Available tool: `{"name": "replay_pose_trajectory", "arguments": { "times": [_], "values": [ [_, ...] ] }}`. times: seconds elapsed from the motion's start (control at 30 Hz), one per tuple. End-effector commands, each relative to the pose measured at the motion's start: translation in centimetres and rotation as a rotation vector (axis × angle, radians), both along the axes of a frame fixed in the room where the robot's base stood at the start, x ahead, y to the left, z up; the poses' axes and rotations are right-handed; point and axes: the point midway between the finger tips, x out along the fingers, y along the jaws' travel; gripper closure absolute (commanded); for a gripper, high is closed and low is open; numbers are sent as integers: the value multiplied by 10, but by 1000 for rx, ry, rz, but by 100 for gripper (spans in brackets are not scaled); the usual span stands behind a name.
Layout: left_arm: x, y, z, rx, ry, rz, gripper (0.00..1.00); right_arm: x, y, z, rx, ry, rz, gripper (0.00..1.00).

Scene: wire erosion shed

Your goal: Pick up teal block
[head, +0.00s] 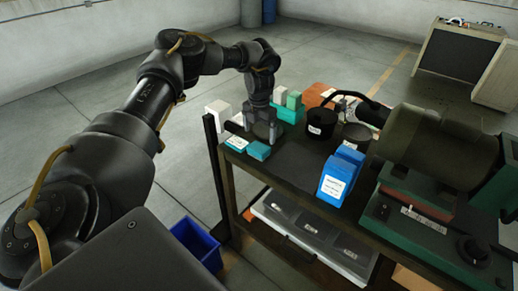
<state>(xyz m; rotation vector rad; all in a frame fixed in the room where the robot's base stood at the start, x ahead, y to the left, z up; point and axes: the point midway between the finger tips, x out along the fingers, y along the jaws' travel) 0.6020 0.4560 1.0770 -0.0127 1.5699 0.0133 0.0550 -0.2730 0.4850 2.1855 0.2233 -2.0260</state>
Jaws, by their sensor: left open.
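A small teal block (258,150) lies on the dark top of a workbench cart (285,168), near its left front edge. My left gripper (262,137) points down over the cart, just above and behind the teal block in the picture. Its fingers are apart, and I see nothing held between them. I cannot tell whether a fingertip touches the cart top. My right gripper is out of view.
Behind the gripper stand a teal box (291,113), a green block (293,100) and white blocks. To the right are a black canister (321,124), blue labelled boxes (338,178) and a large green-based machine (415,190). A blue bin (196,243) sits on the floor.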

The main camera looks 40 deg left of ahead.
Motion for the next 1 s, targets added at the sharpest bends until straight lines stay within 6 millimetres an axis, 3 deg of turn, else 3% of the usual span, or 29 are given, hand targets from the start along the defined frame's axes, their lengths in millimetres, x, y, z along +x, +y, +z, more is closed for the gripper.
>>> {"name": "replay_pose_trajectory", "arguments": {
  "times": [0.37, 0.53, 0.7, 0.97, 1.0],
  "values": [
    [-3, 3, -19, 1, 2, 5, 5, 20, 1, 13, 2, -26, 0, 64],
    [-4, 4, -42, 2, 5, 5, 5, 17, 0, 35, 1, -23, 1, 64],
    [-3, 3, -63, 1, 1, 5, 5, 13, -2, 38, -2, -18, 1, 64],
    [-2, 4, -68, 0, -1, 6, 5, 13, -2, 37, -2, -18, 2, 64],
    [-2, 4, -68, 0, -1, 6, 9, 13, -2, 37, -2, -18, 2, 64]
  ]
}}
